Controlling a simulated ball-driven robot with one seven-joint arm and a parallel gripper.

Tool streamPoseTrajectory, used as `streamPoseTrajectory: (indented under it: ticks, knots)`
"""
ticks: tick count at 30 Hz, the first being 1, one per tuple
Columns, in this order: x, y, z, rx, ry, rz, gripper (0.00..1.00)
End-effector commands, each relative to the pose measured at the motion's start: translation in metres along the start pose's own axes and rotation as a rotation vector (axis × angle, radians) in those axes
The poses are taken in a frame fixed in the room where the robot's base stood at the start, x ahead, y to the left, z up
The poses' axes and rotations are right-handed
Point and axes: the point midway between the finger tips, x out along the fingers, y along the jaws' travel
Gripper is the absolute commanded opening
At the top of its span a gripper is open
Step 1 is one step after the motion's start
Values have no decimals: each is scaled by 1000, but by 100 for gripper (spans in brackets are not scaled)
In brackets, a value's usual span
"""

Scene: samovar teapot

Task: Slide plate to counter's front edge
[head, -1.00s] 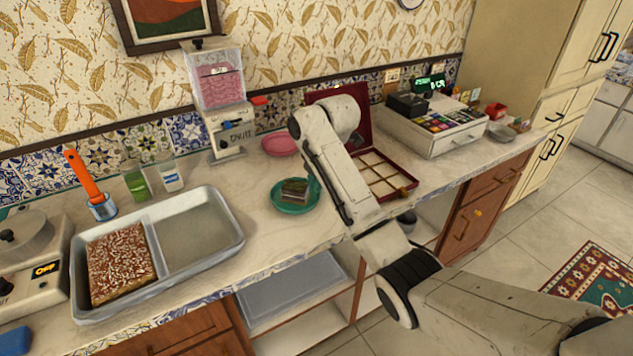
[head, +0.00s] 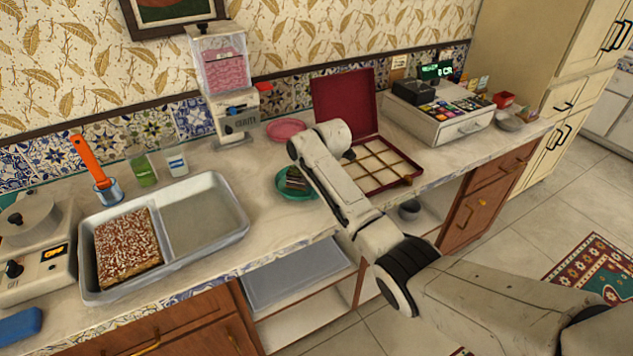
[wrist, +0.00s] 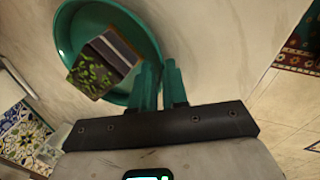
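The plate is a round teal dish on the counter, in the middle of the head view (head: 284,190), partly hidden behind my arm. A layered slice of cake with a green-flecked top (wrist: 103,65) sits on it. In the wrist view the plate (wrist: 72,32) fills the upper left. My gripper's two teal fingers (wrist: 163,83) are close together at the plate's right rim, with a narrow gap. The left finger overlaps the plate and the right one lies just outside it. Whether they press on the rim is unclear. In the head view my arm hides the fingers.
The counter's front edge (head: 300,237) runs below the plate, with open shelves under it. A metal tray with a cake slab (head: 208,262) stands left. An open red box (head: 345,98) stands right, close to my arm. A pink plate (head: 287,130) lies behind.

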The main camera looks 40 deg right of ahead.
Motion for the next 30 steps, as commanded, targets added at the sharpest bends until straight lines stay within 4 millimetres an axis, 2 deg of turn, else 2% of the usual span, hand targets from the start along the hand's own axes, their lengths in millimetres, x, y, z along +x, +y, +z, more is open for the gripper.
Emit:
streamPoseTrajectory:
  ticks: [4,12,17,30]
  knots:
    - [7,0,0,0,0,-1,14]
    - [8,0,0,0,0,0,14]
    - [8,0,0,0,0,0,0]
    - [8,-1,-1,0,0,-1,0]
